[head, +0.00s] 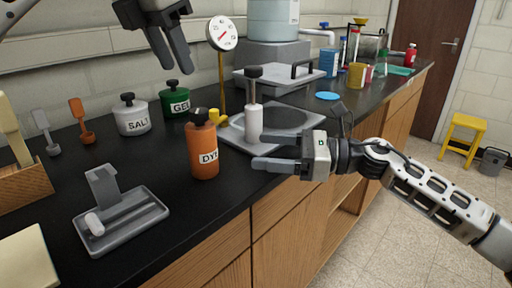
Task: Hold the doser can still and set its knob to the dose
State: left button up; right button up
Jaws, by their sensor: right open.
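No can is labelled as the doser. The candidates are an orange DYE can (203,165) with a dark knob (200,116), a white SALT can (132,120) and a green GEL can (174,105), both with black knobs. The DYE can stands upright near the counter's front edge. My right gripper (261,151) is open and empty, its fingers pointing left towards the DYE can, with a gap between. My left gripper (175,68) hangs above the GEL can, fingers down, apart from everything; its opening is unclear.
A white cylinder with a black top (253,124) stands behind my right fingers. A round dial on a brass post (222,34) rises behind the DYE can. A grey stand (135,225) lies front left, near a wooden block (25,187). Bare black counter separates it from the DYE can.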

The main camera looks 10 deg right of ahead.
aim_at(191, 144)
jog(key=x, duration=1.5)
jog(key=shift+a, duration=0.45)
